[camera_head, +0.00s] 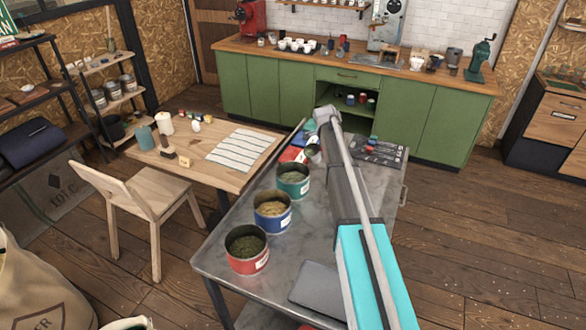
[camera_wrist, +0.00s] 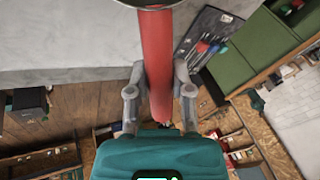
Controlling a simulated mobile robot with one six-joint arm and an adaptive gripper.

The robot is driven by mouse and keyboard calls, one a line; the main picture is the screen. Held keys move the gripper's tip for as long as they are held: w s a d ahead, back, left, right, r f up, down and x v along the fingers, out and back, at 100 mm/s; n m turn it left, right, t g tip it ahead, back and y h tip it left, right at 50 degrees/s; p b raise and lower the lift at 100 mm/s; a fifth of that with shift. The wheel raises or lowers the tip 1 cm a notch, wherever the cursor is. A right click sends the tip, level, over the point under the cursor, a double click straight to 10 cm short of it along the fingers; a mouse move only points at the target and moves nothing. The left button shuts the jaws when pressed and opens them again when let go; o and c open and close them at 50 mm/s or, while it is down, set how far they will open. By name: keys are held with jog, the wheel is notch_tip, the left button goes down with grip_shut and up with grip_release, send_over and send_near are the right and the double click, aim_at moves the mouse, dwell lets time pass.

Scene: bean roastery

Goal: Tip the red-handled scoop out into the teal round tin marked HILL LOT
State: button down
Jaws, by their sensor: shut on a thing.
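The teal round tin (camera_head: 293,187) stands upright on the metal table, with greenish beans inside; its label is too small to read. In the wrist view my gripper (camera_wrist: 159,78) is shut on the red handle of the scoop (camera_wrist: 157,50). The handle runs up between the two fingers, and only the edge of the scoop's bowl shows at the top, so its contents are hidden. In the head view my arm reaches out over the table to the right of the tins, and the gripper and scoop are mostly hidden near its far end, beyond the teal tin.
A blue tin (camera_head: 272,222) and a red tin (camera_head: 248,264), both holding beans, stand in a row nearer than the teal one. A dark tool mat (camera_head: 385,152) lies at the table's far right. A grey flat slab (camera_head: 318,288) lies at the near edge.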

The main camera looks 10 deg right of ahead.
jog(key=shift+s+a+r+h, duration=0.3)
jog(key=shift+a+r+h, duration=0.2)
jog(key=shift+a, duration=0.2)
jog(key=shift+s+a+f+t+h+b, duration=0.1)
jog(key=shift+s+a+t+h+b, duration=0.15)
jog(key=shift+a, duration=0.2)
jog(key=shift+a+t+h+b, duration=0.15)
jog(key=shift+a+h+b, duration=0.15)
jog(key=shift+a+h, duration=0.1)
jog(key=shift+a, duration=0.2)
jog(key=shift+s+a+r+n+t+h+b, duration=0.2)
jog(key=shift+a+r+t+h+b, duration=0.25)
jog(key=shift+a+r+h, duration=0.3)
jog(key=shift+s+a+r+n+t+h+b, duration=0.1)
jog(key=shift+s+a+r+t+h+b, duration=0.25)
jog(key=shift+a+r+h, duration=0.35)
jog(key=shift+s+a+f+t+h+b, duration=0.25)
jog(key=shift+a+f+h+b, duration=0.3)
jog(key=shift+h+b, duration=0.7)
jog(key=shift+s+a+r+t+h+b, duration=0.2)
jog(key=shift+a+r+t+h+b, duration=0.3)
jog(key=shift+a+b, duration=0.5)
jog(key=shift+s+a+f+n+h+b, duration=0.15)
jog(key=shift+a+f+n+h+b, duration=0.15)
jog(key=shift+b, duration=0.65)
jog(key=shift+s+a+f+t+h+b, duration=0.15)
jog(key=shift+s+a+t+h+b, duration=0.1)
jog(key=shift+a+b, duration=0.5)
